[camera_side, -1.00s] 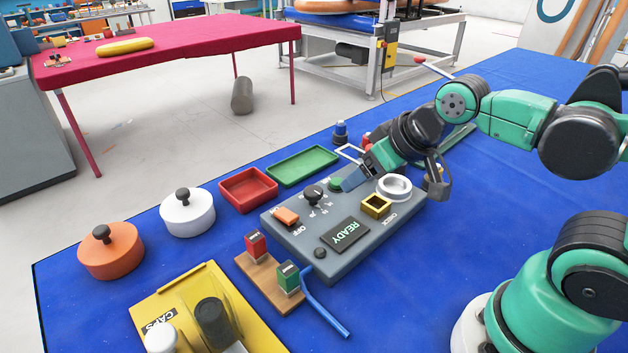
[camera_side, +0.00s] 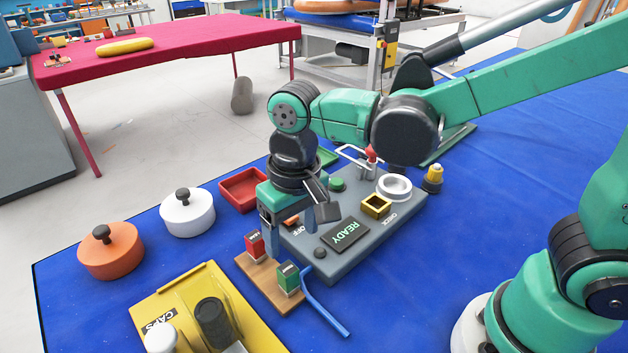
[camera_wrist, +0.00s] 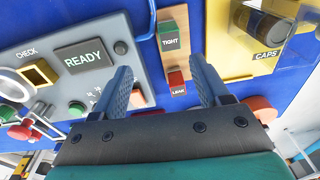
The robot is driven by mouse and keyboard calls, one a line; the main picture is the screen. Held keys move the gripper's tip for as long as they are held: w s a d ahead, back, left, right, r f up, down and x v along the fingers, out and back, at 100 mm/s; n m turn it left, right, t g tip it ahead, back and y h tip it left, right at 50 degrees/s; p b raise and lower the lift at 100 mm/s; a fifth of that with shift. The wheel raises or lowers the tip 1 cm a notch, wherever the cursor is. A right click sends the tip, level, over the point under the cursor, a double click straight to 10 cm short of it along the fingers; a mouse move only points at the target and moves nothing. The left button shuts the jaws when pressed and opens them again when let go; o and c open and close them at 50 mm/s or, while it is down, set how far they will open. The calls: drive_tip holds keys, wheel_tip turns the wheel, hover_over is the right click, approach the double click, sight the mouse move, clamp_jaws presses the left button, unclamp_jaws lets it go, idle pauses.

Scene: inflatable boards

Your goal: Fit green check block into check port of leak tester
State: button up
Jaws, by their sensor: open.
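The green check block (camera_side: 289,278) stands on a small wooden stand (camera_side: 262,284), beside a red block (camera_side: 254,245). In the wrist view the green block (camera_wrist: 169,40) reads TIGHT and the red block (camera_wrist: 177,84) reads LEAK. The grey leak tester (camera_side: 345,261) shows READY on its display. Its check port (camera_side: 376,206), a yellow square frame marked CHECK, looks empty; it also shows in the wrist view (camera_wrist: 38,73). My gripper (camera_side: 288,226) is open and empty above the tester's left side, close to the stand. In the wrist view its fingers (camera_wrist: 163,78) spread to either side of the red block.
A blue bent tube (camera_side: 325,312) lies against the stand near the green block. A yellow CAPS holder (camera_side: 180,310) stands in front. Orange (camera_side: 110,258) and white (camera_side: 187,216) lidded pots and a red tray (camera_side: 240,190) stand left.

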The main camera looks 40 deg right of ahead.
sight(288, 269)
drive_tip(key=shift+s+a+f+g, duration=0.15)
drive_tip(key=shift+a+f+g, duration=0.25)
drive_tip(key=shift+a+f, duration=0.35)
drive_tip(key=shift+f, duration=2.55)
clamp_jaws()
